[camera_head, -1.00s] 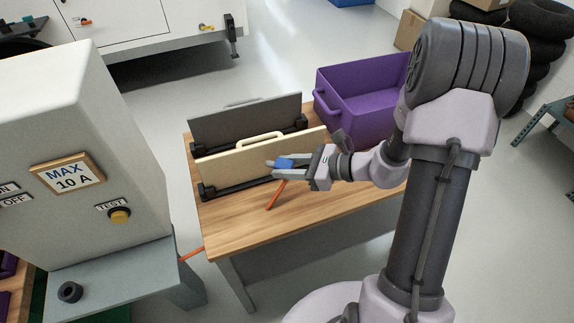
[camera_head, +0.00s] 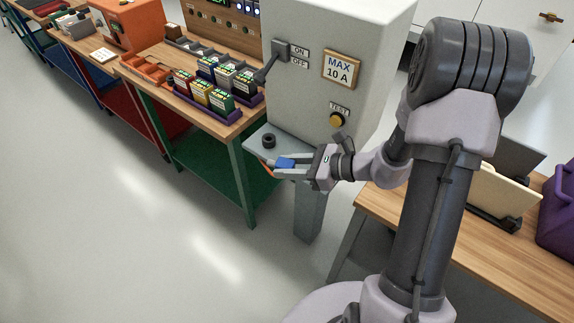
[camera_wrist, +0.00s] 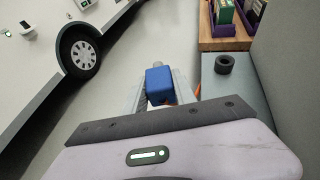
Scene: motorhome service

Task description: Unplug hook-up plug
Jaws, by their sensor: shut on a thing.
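My gripper (camera_head: 288,165) is shut on a blue plug (camera_head: 285,162) with an orange cable. It holds the plug in the air, in front of the grey shelf of the white hook-up post (camera_head: 315,75). In the wrist view the blue plug (camera_wrist: 160,84) sits between the fingers, with a bit of orange cable (camera_wrist: 197,92) beside it. The post carries an ON/OFF lever (camera_head: 268,60), a "MAX 10 A" sign (camera_head: 341,69) and a yellow TEST button (camera_head: 337,119). A dark round ring (camera_head: 268,140) stands on the grey shelf; it also shows in the wrist view (camera_wrist: 225,63).
A workbench (camera_head: 135,66) with purple trays of coloured boxes stands left of the post. A wooden table (camera_head: 500,262) with upright panels (camera_head: 497,190) and a purple crate (camera_head: 557,215) stands at right. The floor at left is clear. A white vehicle (camera_wrist: 40,60) shows in the wrist view.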

